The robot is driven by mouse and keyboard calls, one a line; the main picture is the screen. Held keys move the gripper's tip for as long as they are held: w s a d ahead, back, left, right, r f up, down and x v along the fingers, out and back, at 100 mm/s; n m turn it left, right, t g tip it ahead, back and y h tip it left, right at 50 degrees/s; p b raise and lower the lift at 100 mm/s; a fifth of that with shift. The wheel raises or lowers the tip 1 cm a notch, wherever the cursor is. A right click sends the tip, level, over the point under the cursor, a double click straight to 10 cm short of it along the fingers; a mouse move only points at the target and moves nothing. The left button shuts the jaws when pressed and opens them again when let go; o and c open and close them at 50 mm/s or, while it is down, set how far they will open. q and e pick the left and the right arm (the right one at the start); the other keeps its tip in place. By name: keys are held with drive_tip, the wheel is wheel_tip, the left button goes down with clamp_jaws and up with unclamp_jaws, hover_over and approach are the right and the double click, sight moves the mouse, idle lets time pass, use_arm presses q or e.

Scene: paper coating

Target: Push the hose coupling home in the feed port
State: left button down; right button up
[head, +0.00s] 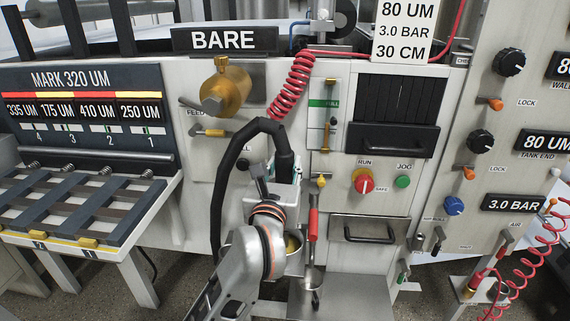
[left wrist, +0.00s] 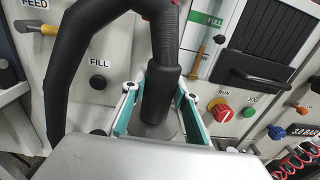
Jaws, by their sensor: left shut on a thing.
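My left gripper (left wrist: 160,112) is shut around the lower end of a black hose (left wrist: 163,35). The hose's thick black sleeve, which I take for the coupling (left wrist: 160,92), stands between the teal-lined fingers, with a grey piece (left wrist: 158,130) below it. In the head view, the hose (head: 222,185) arches up and over, then drops into my left gripper (head: 285,180). The coupling's lower end is hidden. My right gripper is not in view.
A brass-handled FEED lever (head: 210,132) is on the panel left of the hose. A red coiled hose (head: 293,85) hangs above right. RUN and JOG buttons (head: 403,181) and a drawer (head: 370,229) lie to the right. A slatted rack (head: 75,200) stands left.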

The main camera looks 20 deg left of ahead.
use_arm(q)
drive_tip(key=c, duration=1.5)
unclamp_jaws()
drive_tip(key=shift+f, duration=0.15)
drive_tip(key=shift+s, duration=0.1)
drive_tip(key=s+d, duration=0.2)
drive_tip(key=s, duration=0.9)
drive_tip(key=shift+s, duration=0.35)
drive_tip(key=shift+d, duration=0.15)
